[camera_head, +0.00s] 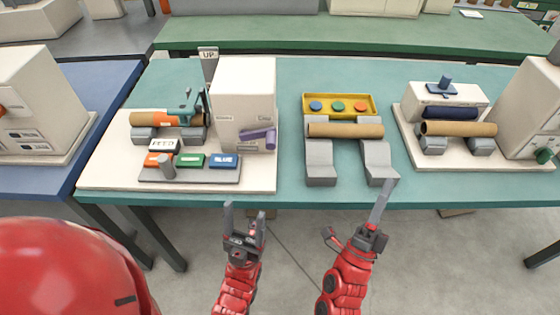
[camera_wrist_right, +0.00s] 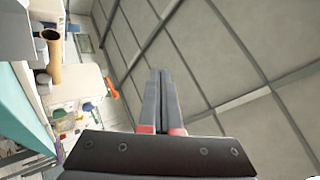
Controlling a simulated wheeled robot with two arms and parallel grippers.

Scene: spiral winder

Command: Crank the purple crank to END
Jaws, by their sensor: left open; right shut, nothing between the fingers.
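The purple crank (camera_head: 259,137) sticks out from the front right of the cream machine box (camera_head: 244,85) on the left winder, its handle tilted slightly. Small labels on the box are too small to read, so I cannot make out END. My left gripper (camera_head: 245,212) is open and empty, in front of the table edge, below and nearer than the crank. My right gripper (camera_head: 391,185) is shut and empty, in front of the grey roll stand, right of and apart from the crank. Its shut fingers also show in the right wrist view (camera_wrist_right: 161,75).
The winder carries a brown roll (camera_head: 145,119), an UP sign (camera_head: 208,54) and a panel with orange, green and blue buttons (camera_head: 190,172). A roll on grey supports (camera_head: 345,131) and a yellow button box (camera_head: 309,99) stand mid-table. Another winder (camera_head: 450,165) stands at right.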

